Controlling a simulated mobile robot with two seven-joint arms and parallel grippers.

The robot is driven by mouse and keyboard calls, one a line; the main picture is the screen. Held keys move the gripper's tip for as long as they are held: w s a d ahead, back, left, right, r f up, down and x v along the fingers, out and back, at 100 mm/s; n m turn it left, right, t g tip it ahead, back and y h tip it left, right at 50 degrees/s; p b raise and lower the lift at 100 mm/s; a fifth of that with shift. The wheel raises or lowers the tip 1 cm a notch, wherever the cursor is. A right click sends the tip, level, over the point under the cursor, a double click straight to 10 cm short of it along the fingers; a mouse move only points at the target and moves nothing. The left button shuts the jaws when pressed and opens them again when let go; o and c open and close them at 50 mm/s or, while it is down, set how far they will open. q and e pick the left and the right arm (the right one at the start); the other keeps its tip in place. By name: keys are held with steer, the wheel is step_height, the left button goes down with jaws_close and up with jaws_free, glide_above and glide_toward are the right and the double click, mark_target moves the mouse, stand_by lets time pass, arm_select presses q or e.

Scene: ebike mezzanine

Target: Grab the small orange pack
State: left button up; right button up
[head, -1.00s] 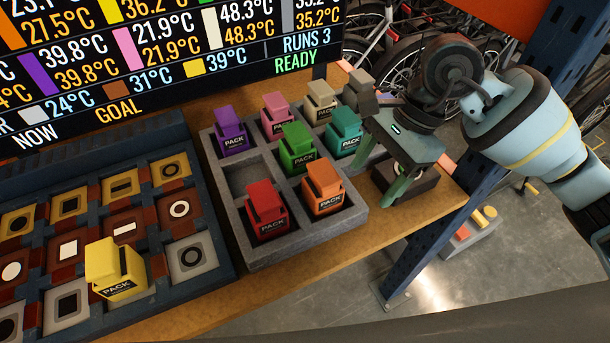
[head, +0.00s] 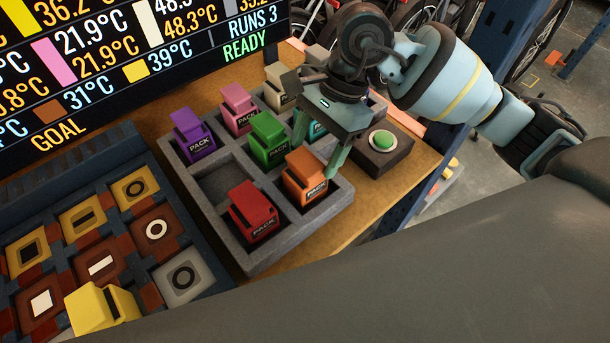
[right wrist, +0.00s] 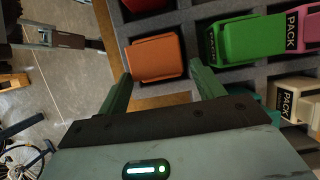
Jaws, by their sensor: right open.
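The small orange pack (head: 307,178) stands in the front right compartment of the grey foam tray (head: 262,252). In the right wrist view the orange pack (right wrist: 156,58) lies ahead, between the two fingertips. My right gripper (head: 315,160) is open and empty. In the head view one fingertip is beside the orange pack's right side, and the other is above and behind it; whether they touch it I cannot tell. In the right wrist view the right gripper (right wrist: 162,85) shows its two green fingers spread. My left gripper is not in view.
Red (head: 253,208), green (head: 267,140), purple (head: 194,135) and pink (head: 238,108) packs stand close by in the tray. A box with a green button (head: 382,142) is right of the tray. A yellow pack (head: 100,308) sits on the patterned board (head: 62,258) at left.

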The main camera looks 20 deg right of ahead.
mark_target(305, 174)
steer(key=shift+p+x, duration=0.45)
steer(key=shift+x, duration=2.5)
steer(key=shift+s+a+r, duration=0.1)
steer(key=shift+s+a, duration=0.05)
steer(key=c, duration=1)
steer(key=shift+r, duration=0.1)
steer(key=shift+c, duration=0.3)
step_height(305, 174, up, 10)
